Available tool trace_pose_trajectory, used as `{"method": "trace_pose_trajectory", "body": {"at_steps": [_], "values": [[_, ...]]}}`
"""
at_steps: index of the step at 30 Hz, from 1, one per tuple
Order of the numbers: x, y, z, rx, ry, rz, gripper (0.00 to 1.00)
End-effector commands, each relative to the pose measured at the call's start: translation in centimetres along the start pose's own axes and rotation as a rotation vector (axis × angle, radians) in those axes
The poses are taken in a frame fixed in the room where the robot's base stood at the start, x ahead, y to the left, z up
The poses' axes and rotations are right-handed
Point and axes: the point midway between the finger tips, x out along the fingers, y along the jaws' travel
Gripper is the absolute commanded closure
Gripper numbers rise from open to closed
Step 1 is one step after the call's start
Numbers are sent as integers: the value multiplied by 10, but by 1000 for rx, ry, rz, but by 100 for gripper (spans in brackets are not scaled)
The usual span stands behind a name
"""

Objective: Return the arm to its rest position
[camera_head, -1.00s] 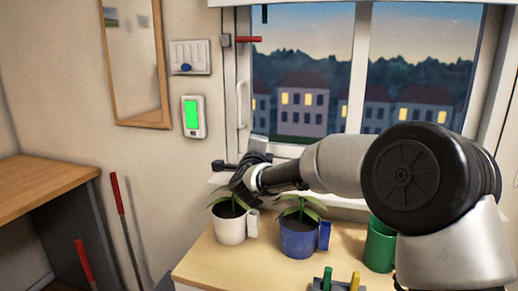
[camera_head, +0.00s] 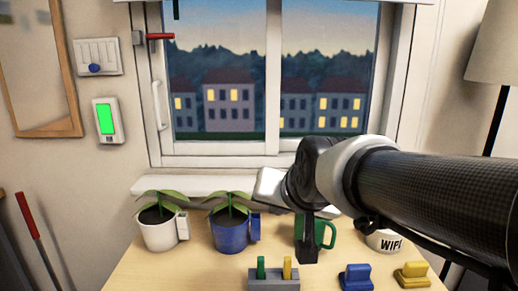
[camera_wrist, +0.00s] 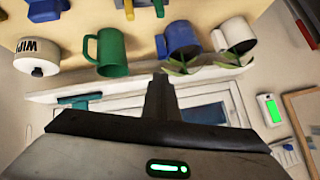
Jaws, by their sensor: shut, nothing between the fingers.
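My gripper (camera_head: 307,252) hangs over the back of the wooden table, fingers pointing down, at the end of my arm, which comes in from the right. Its fingers are shut and hold nothing. In the head view it stands in front of the green mug (camera_head: 328,232) and hides part of it; I cannot tell the gap. In the wrist view the shut fingers (camera_wrist: 160,92) show dark at the middle, and the scene appears upside down. The green mug (camera_wrist: 111,55) is apart from the fingers there.
Potted plants in a white pot (camera_head: 158,234) and a blue pot (camera_head: 230,236) stand to the left. A WIPE container (camera_head: 384,242) stands right, under my arm. A grey holder (camera_head: 273,283), a blue block (camera_head: 356,279) and a yellow block (camera_head: 412,276) are at the front.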

Motion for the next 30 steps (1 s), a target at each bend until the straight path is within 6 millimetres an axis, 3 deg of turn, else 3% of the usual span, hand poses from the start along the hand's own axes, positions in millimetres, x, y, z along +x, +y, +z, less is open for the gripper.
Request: {"method": "trace_pose_trajectory", "body": {"at_steps": [1, 3, 11, 13, 20, 30], "values": [[-16, 23, 16, -36, -33, 42, 100], [-34, 50, 39, -85, -92, 92, 100], [-91, 124, 124, -203, -300, 207, 100], [-113, 116, 105, -211, -314, 210, 100], [-157, 96, 59, -209, -313, 209, 100], [-239, 61, -26, -208, -312, 208, 100]]}}
